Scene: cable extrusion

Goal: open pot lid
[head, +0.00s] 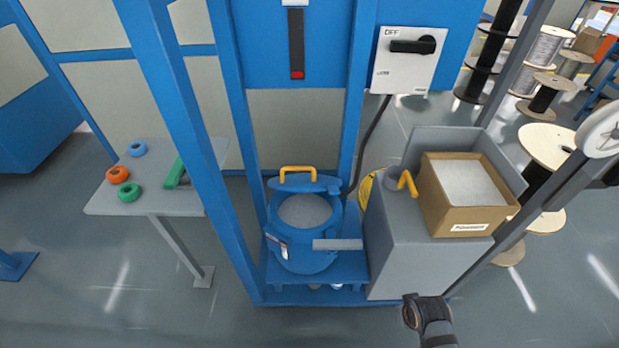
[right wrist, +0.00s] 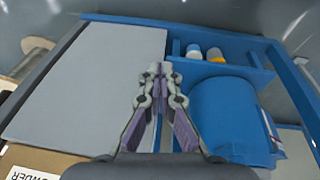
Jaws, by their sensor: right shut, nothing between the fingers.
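The blue pot (head: 290,248) stands on a blue shelf of the frame. Its blue lid (head: 325,185) is at the back of the rim, with a yellow handle (head: 297,172) on top. In front of the lid the round mouth shows a grey inside (head: 304,211). In the right wrist view the blue pot (right wrist: 228,118) is at the right; its lid cannot be made out there. My right gripper (right wrist: 154,72) is shut and empty, apart from the pot. Part of my right arm shows at the bottom of the head view. My left gripper is not in view.
Right of the pot stands a grey bin (head: 403,255) with a cardboard powder box (head: 455,222) and a yellow hooked handle (head: 407,183). Blue uprights (head: 235,110) flank the pot. A grey bar (head: 337,244) crosses its front right. A side table (head: 150,203) holds coloured rings.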

